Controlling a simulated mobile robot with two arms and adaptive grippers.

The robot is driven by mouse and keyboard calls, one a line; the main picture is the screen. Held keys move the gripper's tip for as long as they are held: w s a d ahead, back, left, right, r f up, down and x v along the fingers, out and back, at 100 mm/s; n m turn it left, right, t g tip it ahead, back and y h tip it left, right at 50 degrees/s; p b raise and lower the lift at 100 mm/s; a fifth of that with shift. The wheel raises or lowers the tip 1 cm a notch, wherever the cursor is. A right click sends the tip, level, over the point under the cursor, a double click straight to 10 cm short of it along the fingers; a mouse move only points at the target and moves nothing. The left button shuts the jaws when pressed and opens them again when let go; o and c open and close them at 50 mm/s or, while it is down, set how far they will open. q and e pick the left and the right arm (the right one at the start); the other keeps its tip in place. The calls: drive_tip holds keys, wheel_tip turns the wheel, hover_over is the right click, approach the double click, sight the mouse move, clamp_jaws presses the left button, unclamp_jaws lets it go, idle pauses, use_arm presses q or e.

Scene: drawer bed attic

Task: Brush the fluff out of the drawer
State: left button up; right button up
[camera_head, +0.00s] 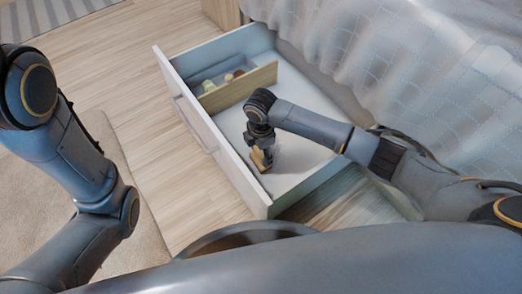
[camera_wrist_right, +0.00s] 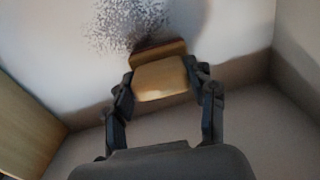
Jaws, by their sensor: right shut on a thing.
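The white drawer (camera_head: 233,162) stands pulled out from under the bed. My right gripper (camera_head: 260,150) is down inside its larger compartment, shut on a wooden brush (camera_head: 261,160). In the right wrist view the brush (camera_wrist_right: 160,78) sits between the two fingers of the gripper (camera_wrist_right: 160,85). A grey speckled patch of fluff (camera_wrist_right: 128,25) lies on the drawer floor just beyond the brush, close to its far edge. Whether they touch is not clear. The fluff cannot be made out in the head view. My left gripper is out of view; only the left arm shows.
A wooden divider (camera_head: 238,88) splits the drawer; small items (camera_head: 222,80) sit in the far compartment. The bed with its grey quilted cover (camera_head: 350,45) rises behind. A beige rug (camera_head: 105,190) and clear wood floor (camera_head: 110,75) lie to the left.

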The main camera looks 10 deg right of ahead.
drive_tip(key=shift+w+d+r+p, duration=0.1)
drive_tip(key=shift+w+d+p, duration=0.15)
drive_tip(key=shift+d, duration=0.25)
drive_tip(key=shift+w+d+r+p, duration=0.15)
drive_tip(key=shift+d+p, duration=0.15)
drive_tip(key=shift+d, duration=0.2)
drive_tip(key=shift+w+d+f+p, duration=0.1)
drive_tip(key=shift+w+d+p, duration=0.15)
drive_tip(key=shift+d, duration=0.25)
drive_tip(key=shift+w+d+p, duration=0.2)
drive_tip(key=shift+d, duration=0.3)
drive_tip(key=shift+w+d+p, duration=0.15)
drive_tip(key=shift+d+p, duration=0.05)
drive_tip(key=shift+d, duration=0.3)
drive_tip(key=shift+w+d+f, duration=0.1)
drive_tip(key=shift+w+d, duration=0.15)
drive_tip(key=shift+d, duration=0.35)
drive_tip(key=shift+w+d+f, duration=0.1)
drive_tip(key=shift+w+d, duration=0.15)
drive_tip(key=shift+d, duration=0.3)
